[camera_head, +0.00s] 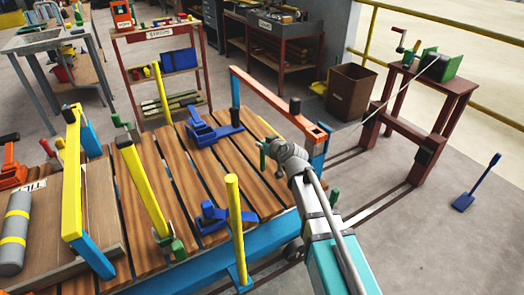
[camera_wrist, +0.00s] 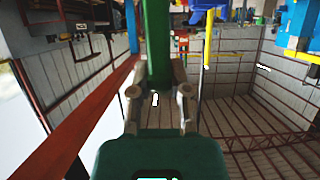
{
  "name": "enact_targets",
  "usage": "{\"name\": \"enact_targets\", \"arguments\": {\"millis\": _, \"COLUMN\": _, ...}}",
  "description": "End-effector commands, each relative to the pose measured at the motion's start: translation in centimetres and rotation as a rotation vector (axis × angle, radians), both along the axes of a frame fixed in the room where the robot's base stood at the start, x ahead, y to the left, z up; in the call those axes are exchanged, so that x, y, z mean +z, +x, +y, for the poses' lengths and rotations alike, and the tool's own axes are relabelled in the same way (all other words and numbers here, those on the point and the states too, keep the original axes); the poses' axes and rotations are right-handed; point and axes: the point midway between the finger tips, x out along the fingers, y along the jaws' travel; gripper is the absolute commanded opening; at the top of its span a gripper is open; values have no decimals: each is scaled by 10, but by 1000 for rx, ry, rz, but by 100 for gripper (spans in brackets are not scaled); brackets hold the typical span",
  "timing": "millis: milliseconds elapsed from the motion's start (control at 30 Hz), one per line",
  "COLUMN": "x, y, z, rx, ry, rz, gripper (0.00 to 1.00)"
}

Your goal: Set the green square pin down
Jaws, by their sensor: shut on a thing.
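My gripper (camera_head: 272,149) is above the slatted wooden deck of the cart, near its right end, below the orange bar. In the wrist view my gripper (camera_wrist: 158,75) is shut on the green square pin (camera_wrist: 157,42), which stands between the two fingers and runs up out of the picture. In the head view only a small part of the green pin (camera_head: 263,154) shows beside the fingers. I cannot tell whether its lower end touches anything.
The slatted deck (camera_head: 190,165) carries blue clamps (camera_head: 205,134) and a yellow post (camera_head: 234,205). An orange bar (camera_head: 260,95) spans the deck's right end. A red stand with a green winch (camera_head: 441,65) is at right, its cable running toward the cart.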

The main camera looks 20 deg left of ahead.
Motion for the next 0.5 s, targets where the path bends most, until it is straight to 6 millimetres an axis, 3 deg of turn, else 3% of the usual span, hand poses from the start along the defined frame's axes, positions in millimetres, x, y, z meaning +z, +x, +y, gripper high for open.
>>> {"name": "enact_targets", "arguments": {"millis": 133, "x": -11, "y": 0, "z": 0, "rx": 0, "ry": 0, "rz": 0, "gripper": 0}}
{"name": "enact_targets", "arguments": {"millis": 500, "x": -11, "y": 0, "z": 1, "rx": 1, "ry": 0, "rz": 0, "gripper": 0}}
